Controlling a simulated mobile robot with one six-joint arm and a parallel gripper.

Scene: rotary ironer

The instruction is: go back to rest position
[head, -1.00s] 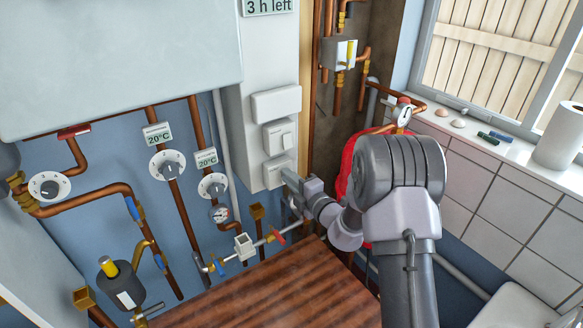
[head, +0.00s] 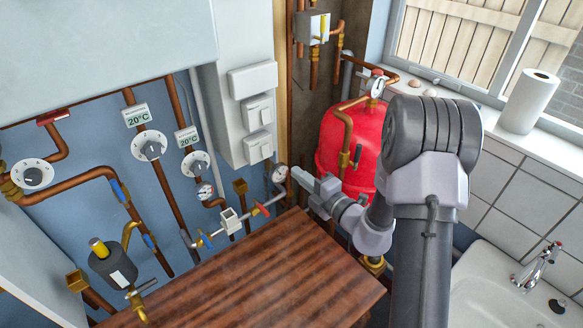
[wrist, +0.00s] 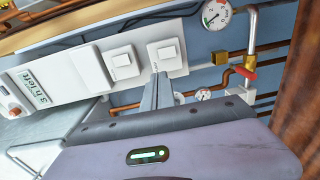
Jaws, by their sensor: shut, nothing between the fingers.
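My gripper (head: 302,179) is shut and empty. In the head view it points left at the end of my arm, beside the red-handled valve and in front of the blue wall. In the wrist view its closed fingers (wrist: 158,92) point up at the white switch panel (wrist: 88,75). The panel also shows in the head view (head: 228,125), with two rocker switches below a blank cover. I cannot tell the exact gap between fingertips and panel, but they look apart from it.
A brown wooden worktop (head: 250,270) lies below my gripper. A red tank (head: 350,140) stands behind my arm. Copper pipes, dials (head: 149,146) and a red valve handle (head: 261,208) line the wall. A sink (head: 500,290) and paper roll (head: 529,101) are at right.

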